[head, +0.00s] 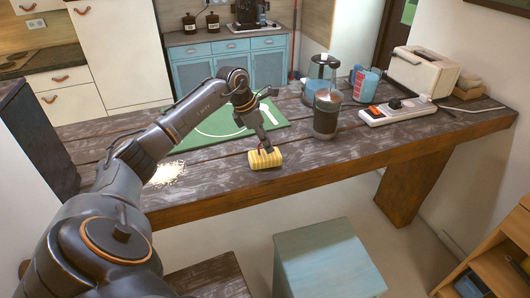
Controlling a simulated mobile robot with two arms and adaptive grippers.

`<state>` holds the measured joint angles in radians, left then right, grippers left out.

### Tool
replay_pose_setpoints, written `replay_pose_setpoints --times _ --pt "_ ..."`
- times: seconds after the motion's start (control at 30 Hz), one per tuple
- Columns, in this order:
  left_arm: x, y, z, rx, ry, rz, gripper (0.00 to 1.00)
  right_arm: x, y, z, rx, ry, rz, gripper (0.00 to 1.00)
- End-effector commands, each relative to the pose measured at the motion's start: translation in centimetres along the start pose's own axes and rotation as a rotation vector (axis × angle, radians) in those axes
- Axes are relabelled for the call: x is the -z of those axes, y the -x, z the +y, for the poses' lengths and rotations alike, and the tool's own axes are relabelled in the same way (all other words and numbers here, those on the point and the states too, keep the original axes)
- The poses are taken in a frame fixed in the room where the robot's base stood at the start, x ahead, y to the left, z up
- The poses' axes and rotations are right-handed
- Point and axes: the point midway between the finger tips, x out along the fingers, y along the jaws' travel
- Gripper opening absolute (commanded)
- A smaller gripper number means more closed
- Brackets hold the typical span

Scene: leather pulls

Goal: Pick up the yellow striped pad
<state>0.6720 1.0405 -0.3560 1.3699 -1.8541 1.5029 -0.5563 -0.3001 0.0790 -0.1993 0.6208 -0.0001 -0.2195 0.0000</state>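The yellow striped pad (265,161) is near the front edge of the dark wooden table, about mid-picture. My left gripper (265,150) points down right over the pad, with its fingertips at the pad's top. The fingers are small and partly merge with the pad, so I cannot tell whether they are open or shut on it. I also cannot tell whether the pad rests on the wood or is just above it. My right gripper is not in view.
A green mat (217,127) lies behind the pad. A dark cup (326,118), a glass kettle (318,75), blue mugs (364,83), a power strip (398,111) and a toaster (422,71) stand to the right. Pale crumbs (168,173) lie left. A blue stool (328,261) stands in front.

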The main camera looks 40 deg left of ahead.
Motion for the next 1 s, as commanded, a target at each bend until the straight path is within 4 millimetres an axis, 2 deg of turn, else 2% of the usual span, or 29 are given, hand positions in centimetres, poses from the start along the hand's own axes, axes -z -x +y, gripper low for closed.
replay_pose_setpoints --times 0.03,0.07,0.2,0.23,0.77,0.87,1.0 --pt "0.0 0.0 0.0 0.000 0.000 0.000 0.34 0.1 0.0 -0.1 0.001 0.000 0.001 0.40" --pt "0.0 0.0 0.0 0.000 0.000 0.000 0.30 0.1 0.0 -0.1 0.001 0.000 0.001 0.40" --pt "0.0 0.0 0.0 0.000 0.000 0.000 0.01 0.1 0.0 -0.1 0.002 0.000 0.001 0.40" --pt "0.0 0.0 0.0 0.000 0.000 0.000 0.00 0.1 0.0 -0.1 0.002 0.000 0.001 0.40" --pt "-0.2 0.4 0.0 -0.001 -0.001 -0.001 0.00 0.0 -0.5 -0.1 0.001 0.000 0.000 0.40" --pt "-0.5 1.1 0.1 -0.002 -0.002 -0.003 0.00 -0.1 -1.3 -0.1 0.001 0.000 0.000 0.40" --pt "-1.0 3.4 0.4 -0.007 0.001 -0.004 0.00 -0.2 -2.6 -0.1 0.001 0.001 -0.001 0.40"
